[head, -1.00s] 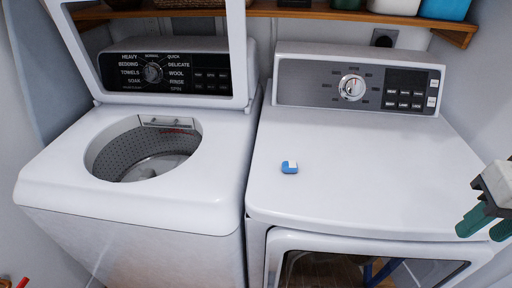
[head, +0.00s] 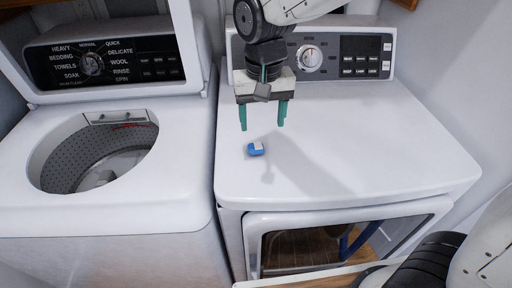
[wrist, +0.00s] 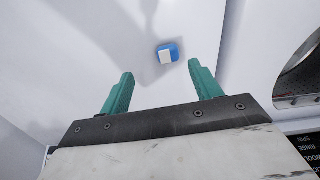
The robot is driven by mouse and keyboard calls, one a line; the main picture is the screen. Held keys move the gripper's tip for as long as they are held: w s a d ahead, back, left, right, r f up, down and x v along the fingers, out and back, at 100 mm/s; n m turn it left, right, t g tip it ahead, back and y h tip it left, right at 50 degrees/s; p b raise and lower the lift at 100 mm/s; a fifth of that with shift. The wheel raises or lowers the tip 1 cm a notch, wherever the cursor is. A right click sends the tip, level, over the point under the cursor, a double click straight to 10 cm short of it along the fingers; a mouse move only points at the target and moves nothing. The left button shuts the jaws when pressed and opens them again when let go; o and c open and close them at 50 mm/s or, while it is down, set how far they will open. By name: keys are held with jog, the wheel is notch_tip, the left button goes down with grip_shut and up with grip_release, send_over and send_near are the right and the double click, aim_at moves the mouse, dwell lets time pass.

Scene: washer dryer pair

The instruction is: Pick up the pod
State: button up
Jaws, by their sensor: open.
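The pod (head: 255,149) is a small blue and white block lying on the white top of the dryer (head: 350,150), near its left edge. It also shows in the wrist view (wrist: 167,53), just beyond the fingertips and between their lines, closer to the right finger. My gripper (head: 262,128) has two green fingers, spread apart and pointing down. It is open and empty, above the dryer top and a little above the pod. In the wrist view my gripper (wrist: 162,75) shows clear space between its fingers.
The open washer (head: 100,150) stands to the left, its lid raised, with a round tub opening. The dryer's control panel (head: 320,57) rises behind my gripper. The dryer top to the right of the pod is clear. A wall is at the right.

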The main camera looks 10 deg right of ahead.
aim_at(256, 153)
jog(key=f, duration=0.3)
jog(key=a+f, duration=0.1)
jog(key=f, duration=0.4)
jog(key=shift+w+a+f, duration=0.15)
jog(key=shift+w+f, duration=0.15)
jog(key=c, duration=1)
